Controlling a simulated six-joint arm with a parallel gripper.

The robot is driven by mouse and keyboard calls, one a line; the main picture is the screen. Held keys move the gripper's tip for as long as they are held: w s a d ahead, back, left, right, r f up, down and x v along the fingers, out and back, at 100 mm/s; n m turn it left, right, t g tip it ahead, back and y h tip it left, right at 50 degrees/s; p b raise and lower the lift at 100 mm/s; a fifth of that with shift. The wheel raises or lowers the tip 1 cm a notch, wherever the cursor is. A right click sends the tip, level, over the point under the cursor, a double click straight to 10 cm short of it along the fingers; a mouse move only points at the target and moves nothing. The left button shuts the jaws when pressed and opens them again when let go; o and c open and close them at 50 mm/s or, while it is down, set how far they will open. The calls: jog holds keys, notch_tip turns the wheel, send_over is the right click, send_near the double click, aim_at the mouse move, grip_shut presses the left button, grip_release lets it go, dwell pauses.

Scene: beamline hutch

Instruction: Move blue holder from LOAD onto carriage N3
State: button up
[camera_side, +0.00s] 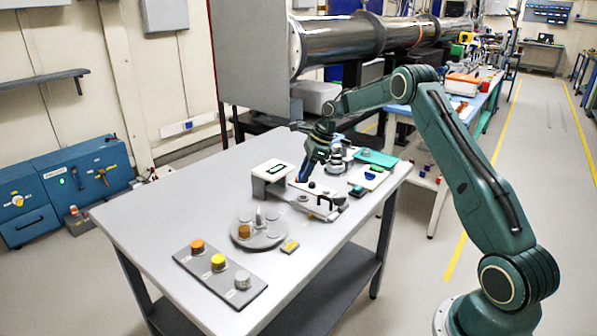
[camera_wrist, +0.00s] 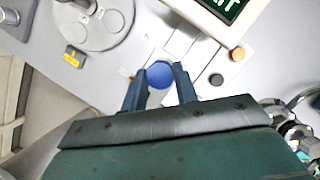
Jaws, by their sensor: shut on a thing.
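The blue holder (camera_wrist: 160,75) shows as a round blue top between the two fingers of my gripper (camera_wrist: 161,76) in the wrist view. My gripper is shut on it, one finger on each side. In the side view my gripper (camera_side: 304,180) points down at the far part of the table, beside the white box with a dark display; the holder cannot be made out there. I cannot tell whether the holder rests on the surface below or hangs just above it. I cannot read any LOAD or N3 label, so I cannot single out the carriage.
A grey round plate (camera_side: 262,236) with pads and a brown holder stands nearer the front. A yellow block (camera_side: 289,246) lies beside it. A strip (camera_side: 205,268) with orange, yellow and pale knobs is in front. The display box (camera_wrist: 262,6) and two buttons are close to my fingers.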

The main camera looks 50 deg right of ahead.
aim_at(305, 197)
jog(key=shift+f, duration=2.4)
jog(key=shift+f, duration=0.55)
jog(key=o, duration=1)
jog(key=shift+o, duration=0.2)
jog(key=v, duration=1.3)
jog(key=shift+r, duration=0.4)
jog(key=shift+s+r, duration=0.1)
